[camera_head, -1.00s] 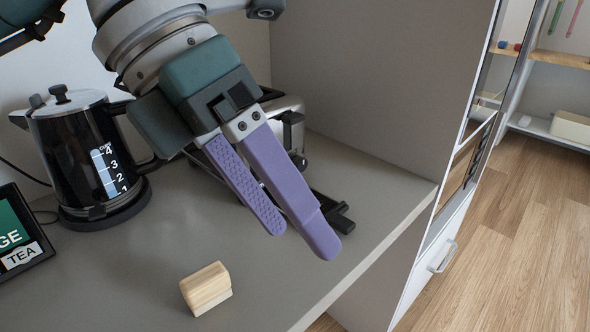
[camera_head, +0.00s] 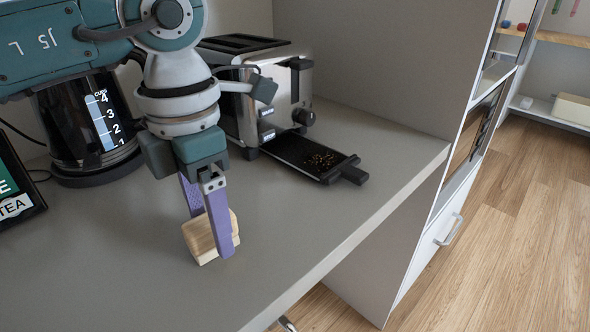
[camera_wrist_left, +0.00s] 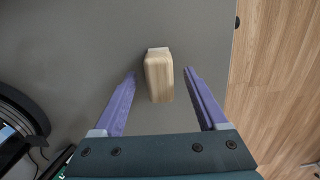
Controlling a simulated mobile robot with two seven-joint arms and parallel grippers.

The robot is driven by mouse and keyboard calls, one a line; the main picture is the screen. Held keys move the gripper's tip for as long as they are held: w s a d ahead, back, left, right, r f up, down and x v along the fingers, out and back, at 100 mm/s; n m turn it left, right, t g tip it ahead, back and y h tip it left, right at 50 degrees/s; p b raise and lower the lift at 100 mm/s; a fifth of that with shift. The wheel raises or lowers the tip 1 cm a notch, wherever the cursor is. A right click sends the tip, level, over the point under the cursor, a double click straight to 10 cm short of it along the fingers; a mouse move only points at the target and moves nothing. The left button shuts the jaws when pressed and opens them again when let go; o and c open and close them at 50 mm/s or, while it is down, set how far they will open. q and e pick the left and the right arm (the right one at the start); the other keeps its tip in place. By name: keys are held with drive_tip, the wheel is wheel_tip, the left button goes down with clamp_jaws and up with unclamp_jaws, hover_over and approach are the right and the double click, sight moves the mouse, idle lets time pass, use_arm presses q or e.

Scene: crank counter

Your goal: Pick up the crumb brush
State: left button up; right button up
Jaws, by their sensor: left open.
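The crumb brush (camera_head: 199,240) is a small block with a light wooden back, lying on the grey counter near its front edge. In the left wrist view the brush (camera_wrist_left: 158,76) lies between the tips of my left gripper, with a gap on both sides. My left gripper (camera_head: 209,232) points down at the brush with purple fingers, open and holding nothing. One finger hides part of the brush in the head view. My right gripper is not in view.
A toaster (camera_head: 243,92) stands behind, its crumb tray (camera_head: 296,157) pulled out with dark crumbs in it. The counter (camera_head: 330,215) is clear to the right of the brush.

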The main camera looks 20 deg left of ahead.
use_arm(q)
drive_tip(key=shift+f, duration=0.4)
drive_tip(key=shift+c, duration=0.2)
clamp_jaws()
